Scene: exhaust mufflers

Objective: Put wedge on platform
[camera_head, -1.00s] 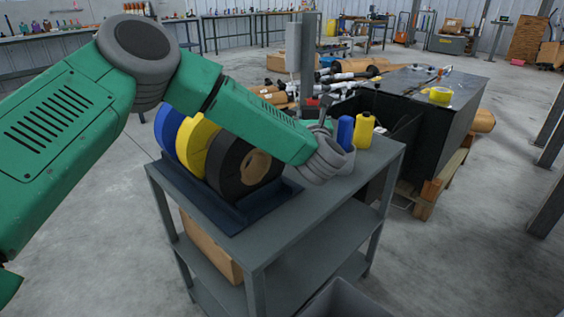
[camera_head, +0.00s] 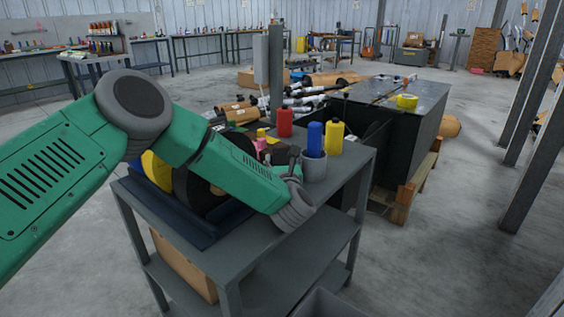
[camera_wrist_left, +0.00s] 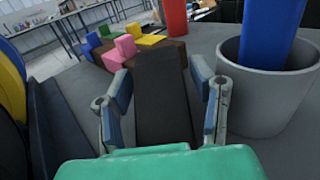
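Small pink, green and yellow blocks, which look like the wedges (camera_wrist_left: 125,45), sit beyond my left gripper (camera_wrist_left: 160,75) in the left wrist view, by a brown piece (camera_wrist_left: 176,53) that may be the platform. They are partly hidden behind my arm in the head view (camera_head: 262,142). My left gripper's fingers are apart. A dark block (camera_wrist_left: 160,95) shows between them, with a grey gap at the right finger, so no firm hold is visible. In the head view my left gripper (camera_head: 294,158) is over the bench, left of the grey cup. My right gripper is not in view.
A grey cup (camera_head: 313,168) with a blue bottle (camera_head: 315,138) stands close right of my left gripper. A red cylinder (camera_head: 285,122) and yellow bottle (camera_head: 333,137) stand nearby. Discs in a dark holder are at left. The bench (camera_head: 340,185) has a bare strip at right.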

